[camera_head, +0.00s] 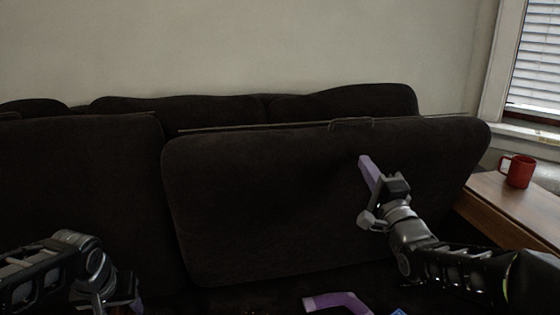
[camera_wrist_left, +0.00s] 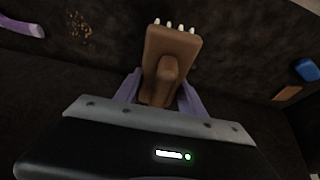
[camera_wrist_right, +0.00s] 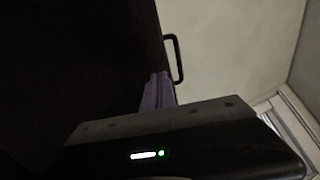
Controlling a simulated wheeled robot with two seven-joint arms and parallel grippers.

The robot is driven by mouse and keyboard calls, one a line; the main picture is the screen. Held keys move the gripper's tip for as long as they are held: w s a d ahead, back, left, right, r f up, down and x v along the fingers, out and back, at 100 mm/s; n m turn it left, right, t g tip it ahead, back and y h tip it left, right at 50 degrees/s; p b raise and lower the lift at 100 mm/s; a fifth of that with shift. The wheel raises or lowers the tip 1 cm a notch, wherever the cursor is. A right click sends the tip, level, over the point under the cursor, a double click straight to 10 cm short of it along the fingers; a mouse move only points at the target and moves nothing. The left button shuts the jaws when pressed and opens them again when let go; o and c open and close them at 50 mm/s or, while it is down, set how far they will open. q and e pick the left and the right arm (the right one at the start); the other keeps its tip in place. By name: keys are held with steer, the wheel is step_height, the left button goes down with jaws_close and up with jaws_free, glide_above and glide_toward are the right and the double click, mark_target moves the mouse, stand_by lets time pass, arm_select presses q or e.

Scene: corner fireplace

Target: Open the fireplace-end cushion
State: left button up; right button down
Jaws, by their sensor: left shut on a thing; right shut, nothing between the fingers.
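A large dark cushion (camera_head: 270,205) stands raised on the right half of the sofa, its broad face toward me. A thin dark handle (camera_head: 350,123) shows at its top edge, and also in the right wrist view (camera_wrist_right: 174,60). My right gripper (camera_head: 368,172) is shut and empty in front of the cushion's right part; whether its tips touch the fabric I cannot tell. It also shows in the right wrist view (camera_wrist_right: 157,92). My left gripper (camera_wrist_left: 160,92) is shut on a brown brush (camera_wrist_left: 172,50) with white bristles. In the head view that gripper is low at the left, mostly cut off.
Another dark cushion (camera_head: 80,190) stands at the left. A purple curved piece (camera_head: 338,302) and a blue item (camera_wrist_left: 306,69) lie low in front. Brown crumbs (camera_wrist_left: 79,27) lie on the dark fabric. A red mug (camera_head: 518,171) stands on a wooden side table (camera_head: 505,204) at the right.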

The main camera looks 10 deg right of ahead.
arm_select(q)
steer(key=shift+f, duration=0.25)
arm_select(e)
steer(key=shift+x, duration=1.1)
